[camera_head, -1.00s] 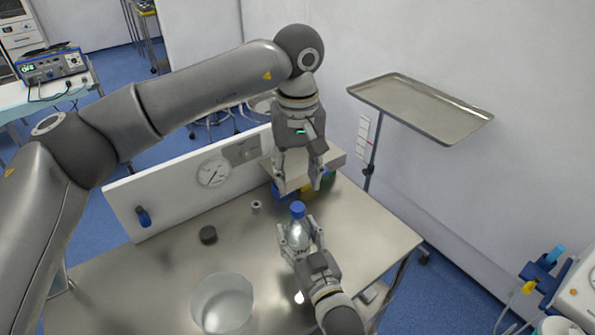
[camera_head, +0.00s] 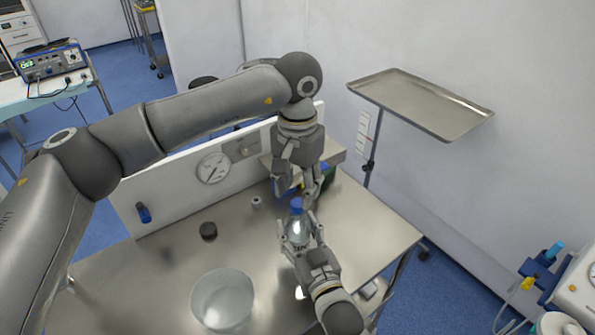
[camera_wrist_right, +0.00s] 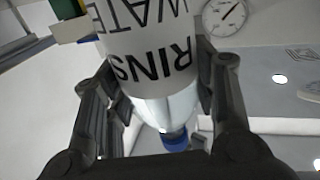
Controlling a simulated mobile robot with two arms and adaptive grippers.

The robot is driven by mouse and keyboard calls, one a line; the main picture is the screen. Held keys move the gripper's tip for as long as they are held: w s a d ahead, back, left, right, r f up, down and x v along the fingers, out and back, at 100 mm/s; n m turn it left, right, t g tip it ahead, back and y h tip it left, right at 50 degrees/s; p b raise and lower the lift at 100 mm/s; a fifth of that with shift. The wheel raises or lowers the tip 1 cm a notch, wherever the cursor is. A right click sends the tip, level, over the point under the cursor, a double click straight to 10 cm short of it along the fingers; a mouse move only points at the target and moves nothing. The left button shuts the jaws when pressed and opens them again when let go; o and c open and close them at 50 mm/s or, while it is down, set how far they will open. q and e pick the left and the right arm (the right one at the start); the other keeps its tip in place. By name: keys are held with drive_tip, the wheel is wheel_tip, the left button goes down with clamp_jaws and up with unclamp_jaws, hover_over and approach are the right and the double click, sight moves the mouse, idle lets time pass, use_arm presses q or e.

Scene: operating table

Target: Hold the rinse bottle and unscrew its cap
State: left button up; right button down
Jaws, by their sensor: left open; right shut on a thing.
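The rinse bottle (camera_head: 297,234) is clear with a blue cap (camera_head: 296,205) and stands upright on the steel table in the head view. My right gripper (camera_head: 298,236) is shut around its body. In the right wrist view the bottle (camera_wrist_right: 155,50) shows upside down, with its "RINSE WATER" label between the fingers and its blue cap (camera_wrist_right: 175,140) at the bottom. My left gripper (camera_head: 296,194) points down, open, its fingertips close above the cap. From the head view I cannot tell whether the fingertips touch the cap.
A clear basin (camera_head: 222,299) stands at the table's front. A dark round lid (camera_head: 208,231) and a small grey piece (camera_head: 256,202) lie left of the bottle. A white panel with a gauge (camera_head: 213,168) lines the back. A steel tray (camera_head: 420,103) stands on a pole at right.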

sight(297, 202)
use_arm(q)
drive_tip(key=shift+f, duration=1.8)
